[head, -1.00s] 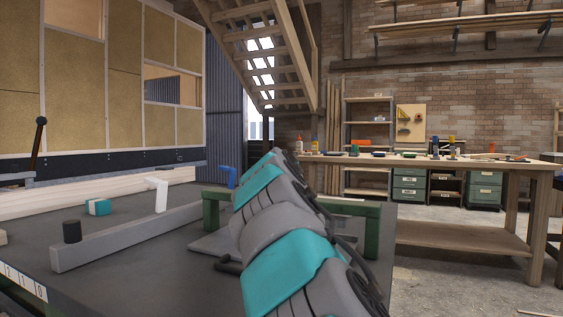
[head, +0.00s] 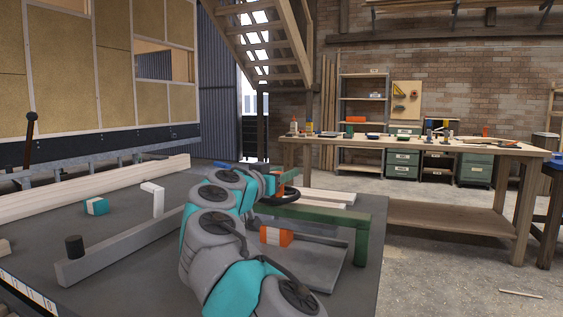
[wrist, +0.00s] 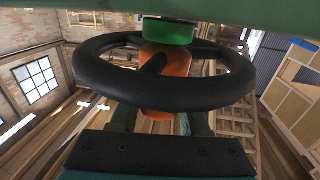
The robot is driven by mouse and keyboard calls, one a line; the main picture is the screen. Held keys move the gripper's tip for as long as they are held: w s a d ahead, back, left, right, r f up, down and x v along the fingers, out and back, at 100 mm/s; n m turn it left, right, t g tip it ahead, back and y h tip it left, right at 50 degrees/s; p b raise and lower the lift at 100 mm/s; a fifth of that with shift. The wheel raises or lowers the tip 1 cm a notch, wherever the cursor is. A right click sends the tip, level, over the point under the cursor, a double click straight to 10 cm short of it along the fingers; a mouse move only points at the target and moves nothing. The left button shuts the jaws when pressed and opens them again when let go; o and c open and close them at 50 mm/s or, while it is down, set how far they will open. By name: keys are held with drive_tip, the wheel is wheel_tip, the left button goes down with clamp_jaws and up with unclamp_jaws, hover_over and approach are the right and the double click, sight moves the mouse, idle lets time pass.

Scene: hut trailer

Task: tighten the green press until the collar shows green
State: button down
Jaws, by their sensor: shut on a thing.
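The green press (head: 325,217) stands on the dark table, its beam and right post in view in the head view. Its black handwheel (head: 287,197) sits at the beam, beside the end of my arm, which partly hides it. In the wrist view the handwheel (wrist: 165,92) fills the middle, with an orange part (wrist: 165,65) inside its ring and a green round part (wrist: 168,31) above in the picture. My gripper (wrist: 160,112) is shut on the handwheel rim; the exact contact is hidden. I cannot tell whether the green round part is the collar.
An orange-and-white block (head: 277,236) lies under the beam. Left on the table are a grey bar (head: 115,240), a teal-and-white block (head: 96,207) and a long pale beam (head: 90,195). A wooden workbench (head: 440,215) stands beyond, with open floor at right.

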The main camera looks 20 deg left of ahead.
drive_tip(key=shift+r+m+h+p, duration=0.15)
drive_tip(key=shift+m+h+p, duration=0.15)
drive_tip(key=shift+p, duration=0.25)
drive_tip(key=shift+c, duration=1.9)
unclamp_jaws()
drive_tip(key=shift+b+v, duration=1.65)
drive_tip(key=shift+v, duration=2.25)
